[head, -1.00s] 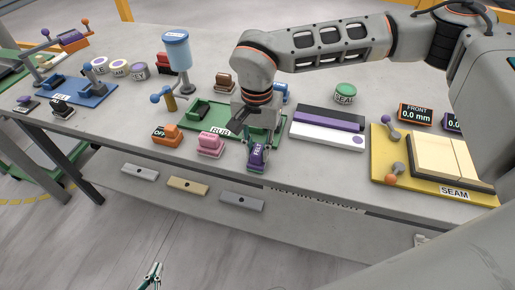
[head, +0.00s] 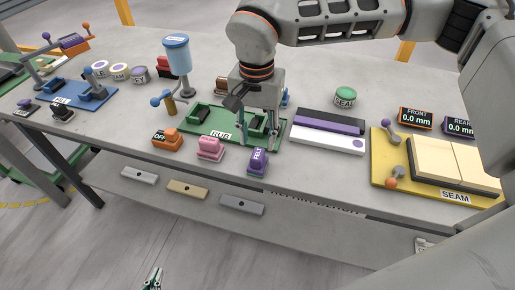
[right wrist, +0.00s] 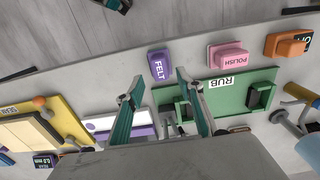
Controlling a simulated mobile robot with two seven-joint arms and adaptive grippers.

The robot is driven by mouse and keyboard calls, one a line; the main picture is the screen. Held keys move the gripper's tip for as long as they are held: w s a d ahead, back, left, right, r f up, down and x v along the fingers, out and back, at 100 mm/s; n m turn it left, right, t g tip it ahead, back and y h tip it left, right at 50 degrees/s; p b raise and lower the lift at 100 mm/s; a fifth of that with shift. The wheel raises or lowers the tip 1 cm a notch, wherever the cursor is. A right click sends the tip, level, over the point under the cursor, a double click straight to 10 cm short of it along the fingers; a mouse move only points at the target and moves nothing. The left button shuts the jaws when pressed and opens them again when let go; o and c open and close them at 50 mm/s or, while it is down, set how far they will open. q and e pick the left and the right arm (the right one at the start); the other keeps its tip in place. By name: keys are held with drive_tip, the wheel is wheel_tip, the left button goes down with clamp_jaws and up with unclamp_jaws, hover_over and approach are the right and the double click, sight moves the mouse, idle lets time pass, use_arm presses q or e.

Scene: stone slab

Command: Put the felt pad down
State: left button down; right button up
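The purple felt pad (head: 258,161) stands on the grey slab near its front edge, to the right of the pink polish pad (head: 211,148). It also shows in the right wrist view (right wrist: 160,65), just beyond the fingertips and free of them. My right gripper (head: 256,143) is open and empty, with its fingers over the front of the green RUB board (head: 190,137) behind the felt pad. My left gripper (head: 153,278) is low at the bottom of the head view, away from the slab; its finger opening is too small to judge.
An orange pad (head: 167,136) stands left of the polish pad. A white and purple block (head: 326,141) lies right of the board. The yellow SEAM fixture (head: 385,176) is at the right. A blue-topped dispenser (head: 177,60) rises behind the board.

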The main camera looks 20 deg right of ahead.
sight(257, 153)
wheel_tip(257, 153, up, 6)
drive_tip(key=shift+f, duration=0.1)
idle(0.6)
